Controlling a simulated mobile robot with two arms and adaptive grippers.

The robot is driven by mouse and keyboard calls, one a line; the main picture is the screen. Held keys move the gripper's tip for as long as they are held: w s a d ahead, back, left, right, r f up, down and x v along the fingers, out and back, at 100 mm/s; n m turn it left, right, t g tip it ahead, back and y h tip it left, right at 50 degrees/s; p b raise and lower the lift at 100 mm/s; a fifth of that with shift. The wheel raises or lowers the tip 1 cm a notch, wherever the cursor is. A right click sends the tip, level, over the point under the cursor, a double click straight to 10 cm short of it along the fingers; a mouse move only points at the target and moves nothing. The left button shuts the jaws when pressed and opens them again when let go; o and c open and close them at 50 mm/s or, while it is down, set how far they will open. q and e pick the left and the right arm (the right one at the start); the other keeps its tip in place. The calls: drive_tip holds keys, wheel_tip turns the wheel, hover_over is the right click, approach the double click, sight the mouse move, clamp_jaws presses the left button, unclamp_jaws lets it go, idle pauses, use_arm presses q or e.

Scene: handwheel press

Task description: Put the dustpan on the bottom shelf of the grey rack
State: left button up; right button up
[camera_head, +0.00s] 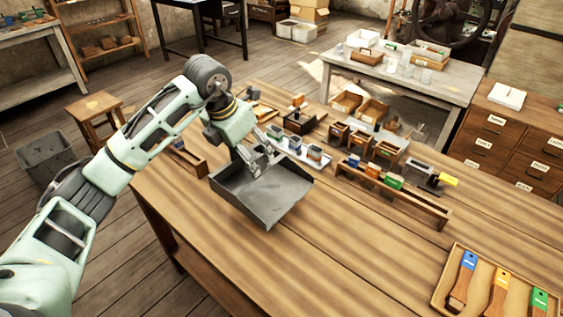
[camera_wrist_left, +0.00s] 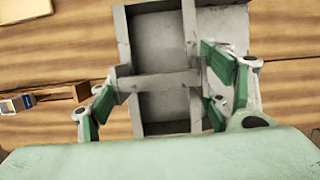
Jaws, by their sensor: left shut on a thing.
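The grey metal dustpan (camera_head: 268,200) is over the near left part of the wooden workbench, with its broad tray towards the front. I cannot tell whether it touches the bench top. My left gripper (camera_head: 258,162) comes down on its back end and is shut on it. In the left wrist view, the dustpan (camera_wrist_left: 158,45) lies between the green-padded fingers of my left gripper (camera_wrist_left: 162,88). My right gripper is out of view. I cannot make out a grey rack in these views.
The workbench (camera_head: 330,245) bears small wooden bins and a long wooden holder (camera_head: 395,192) behind the dustpan. A tray of brushes (camera_head: 447,300) is at the front right. The bench's front middle is clear. A stool (camera_head: 93,105) and grey bin (camera_head: 45,158) stand left.

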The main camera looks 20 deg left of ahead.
sight(268, 165)
use_arm(q)
drive_tip(key=w, duration=0.1)
drive_tip(key=w+d+f, duration=0.1)
drive_tip(key=w+d+f+p, duration=0.1)
drive_tip(key=w, duration=0.1)
drive_tip(key=shift+d+f, duration=0.15)
drive_tip(key=shift+f, duration=0.05)
drive_tip(key=shift+w+d+f+p, duration=0.2)
drive_tip(key=shift+w+d+f, duration=0.1)
drive_tip(key=shift+w+f, duration=0.25)
drive_tip(key=shift+w+d+f+p, duration=0.15)
drive_tip(key=shift+w+d+f, duration=0.1)
drive_tip(key=shift+w+f, duration=0.25)
drive_tip(key=shift+f, duration=0.35)
wheel_tip(268, 165, down, 3)
drive_tip(key=shift+r+p, duration=0.1)
drive_tip(key=shift+p, duration=0.6)
drive_tip(key=shift+f, duration=0.3)
drive_tip(key=o, duration=0.9)
drive_tip(key=shift+c, duration=0.2)
drive_tip(key=shift+o, duration=1.4)
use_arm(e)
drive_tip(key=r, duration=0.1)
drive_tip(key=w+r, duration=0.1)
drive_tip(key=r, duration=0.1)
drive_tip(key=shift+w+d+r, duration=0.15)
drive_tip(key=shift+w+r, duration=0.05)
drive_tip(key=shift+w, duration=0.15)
